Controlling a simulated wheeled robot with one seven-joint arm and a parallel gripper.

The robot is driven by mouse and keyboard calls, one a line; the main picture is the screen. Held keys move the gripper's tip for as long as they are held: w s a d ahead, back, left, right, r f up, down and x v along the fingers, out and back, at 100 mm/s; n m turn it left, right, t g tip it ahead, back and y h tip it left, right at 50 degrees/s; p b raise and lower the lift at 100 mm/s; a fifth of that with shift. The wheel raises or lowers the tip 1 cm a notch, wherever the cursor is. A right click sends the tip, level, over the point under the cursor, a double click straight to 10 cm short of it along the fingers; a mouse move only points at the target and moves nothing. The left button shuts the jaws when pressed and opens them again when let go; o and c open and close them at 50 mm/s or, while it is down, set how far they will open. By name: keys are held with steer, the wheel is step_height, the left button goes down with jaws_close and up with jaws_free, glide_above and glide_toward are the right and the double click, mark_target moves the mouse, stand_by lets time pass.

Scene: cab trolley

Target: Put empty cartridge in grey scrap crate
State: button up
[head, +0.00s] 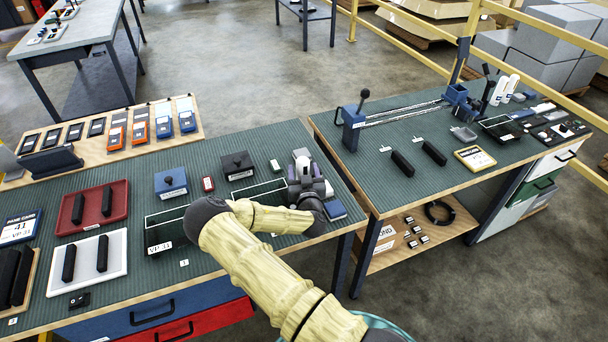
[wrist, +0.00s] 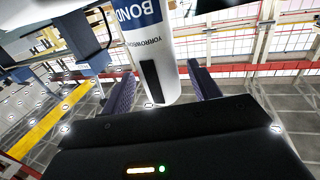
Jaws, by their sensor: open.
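A white cartridge with a blue BOND label (wrist: 143,30) and a dark stripe fills the middle of the wrist view. My gripper (wrist: 158,76) is open, with one finger on each side of the cartridge; I cannot tell whether either touches it. In the head view my gripper (head: 303,172) is over the right end of the left bench, where a small white top (head: 301,154) shows beside it. Two white cartridges (head: 504,90) stand at the back of the right bench. I cannot make out for certain which container is the grey scrap crate.
Red and white trays (head: 88,270) hold black bars. The right bench (head: 400,185) carries a blue lever fixture (head: 353,128) and a small grey tray (head: 463,133). A gap separates the benches.

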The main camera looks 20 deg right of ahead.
steer(key=shift+r, duration=0.2)
steer(key=shift+s+f, duration=0.1)
steer(key=shift+s, duration=0.2)
steer(key=b+v, duration=0.2)
steer(key=v, duration=0.9)
steer(key=shift+s, duration=0.2)
steer(key=shift+a, duration=0.1)
